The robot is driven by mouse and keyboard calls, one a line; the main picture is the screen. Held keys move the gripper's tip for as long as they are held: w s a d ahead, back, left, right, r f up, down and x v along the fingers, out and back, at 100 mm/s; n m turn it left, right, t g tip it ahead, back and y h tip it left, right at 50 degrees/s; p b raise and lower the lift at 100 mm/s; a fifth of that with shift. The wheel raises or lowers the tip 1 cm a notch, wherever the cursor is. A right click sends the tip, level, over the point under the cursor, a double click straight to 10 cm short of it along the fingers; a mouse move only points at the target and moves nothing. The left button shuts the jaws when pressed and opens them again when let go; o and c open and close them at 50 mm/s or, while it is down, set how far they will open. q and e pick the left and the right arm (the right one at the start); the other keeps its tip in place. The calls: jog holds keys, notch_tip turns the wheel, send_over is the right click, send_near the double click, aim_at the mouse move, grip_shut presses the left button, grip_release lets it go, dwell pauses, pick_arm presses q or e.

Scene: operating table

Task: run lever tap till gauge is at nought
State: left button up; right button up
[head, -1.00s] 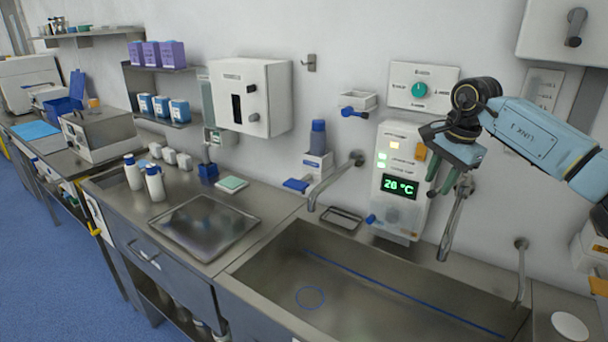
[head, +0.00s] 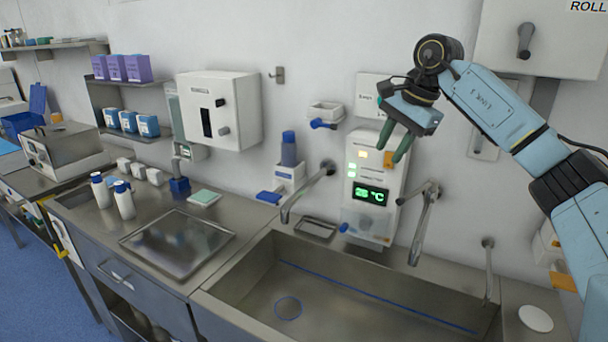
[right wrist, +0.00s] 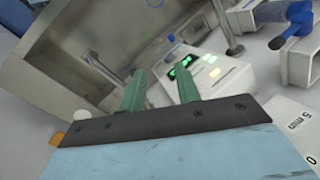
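A wall tap with a long grey spout (head: 424,228) and a small side handle (head: 404,200) hangs over the sink, right of a white panel (head: 392,222) with a green temperature readout (head: 371,194). A second curved tap (head: 308,190) is left of the panel. A blue lever (head: 322,124) juts from a wall bracket. No pointer gauge can be made out for certain. My right gripper (head: 392,155) is open and empty, its green fingers in front of the panel's top. The right wrist view shows the fingers (right wrist: 160,90) apart, with the panel (right wrist: 212,78) beyond. My left gripper is out of view.
The steel sink (head: 262,262) is wide and empty, with a round drain (head: 288,308). A steel tray (head: 178,242) and two white bottles (head: 124,205) stand on the left counter. A wall dispenser (head: 232,88) and a wall box (head: 560,40) flank the working area.

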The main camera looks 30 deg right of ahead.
jog(key=w+a+f+t+y, duration=0.1)
jog(key=w+a+f+y, duration=0.1)
jog(key=a, duration=0.7)
jog(key=w+a+f+t+y, duration=0.1)
jog(key=w+a+f+y, duration=0.2)
jog(key=a, duration=0.5)
jog(key=shift+w+a+y, duration=0.4)
jog(key=shift+w+y, duration=0.15)
jog(key=shift+y, duration=0.15)
